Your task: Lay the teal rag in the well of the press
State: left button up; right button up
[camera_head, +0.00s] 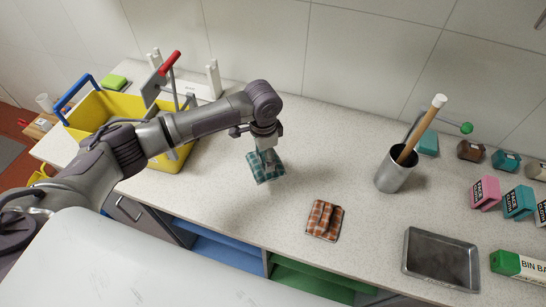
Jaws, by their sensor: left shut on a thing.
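The teal checked rag (264,168) hangs folded from my left gripper (266,148), which points down over the middle of the counter. The gripper is shut on the rag's upper part. I cannot tell whether the rag's lower edge touches the counter. The press, with a red-handled lever (169,62), is at the yellow bucket (95,108) on the left. My left arm crosses in front of the bucket and hides part of it, and I cannot make out the press's well. My right gripper is not in view.
An orange-brown checked cloth (325,220) lies on the counter (230,215). A steel pot (394,174) with long-handled tools stands at the right. A grey tray (441,261) and several small boxes are farther right. A green sponge (115,82) lies behind the bucket.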

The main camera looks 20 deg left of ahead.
aim_at(261, 178)
pick_arm(q)
jog(key=shift+s+d+b, duration=0.1)
jog(key=shift+s+b, duration=0.05)
jog(key=shift+b, duration=0.25)
jog(key=s+n+b, duration=0.1)
jog(key=b, duration=0.1)
jog(key=s+n+b, duration=0.2)
jog(key=b, duration=0.1)
jog(key=s+n+b, duration=0.1)
jog(key=s+b, duration=0.1)
jog(key=shift+s+d+r+n, duration=0.15)
jog(key=shift+d+n, duration=0.15)
jog(key=shift+d, duration=0.05)
jog(key=s+a+r+n+b, duration=0.1)
jog(key=s+n+b, duration=0.4)
jog(key=s, duration=0.4)
jog(key=shift+a+r+b, duration=0.15)
jog(key=shift+a+b, duration=0.2)
jog(key=shift+b, duration=0.5)
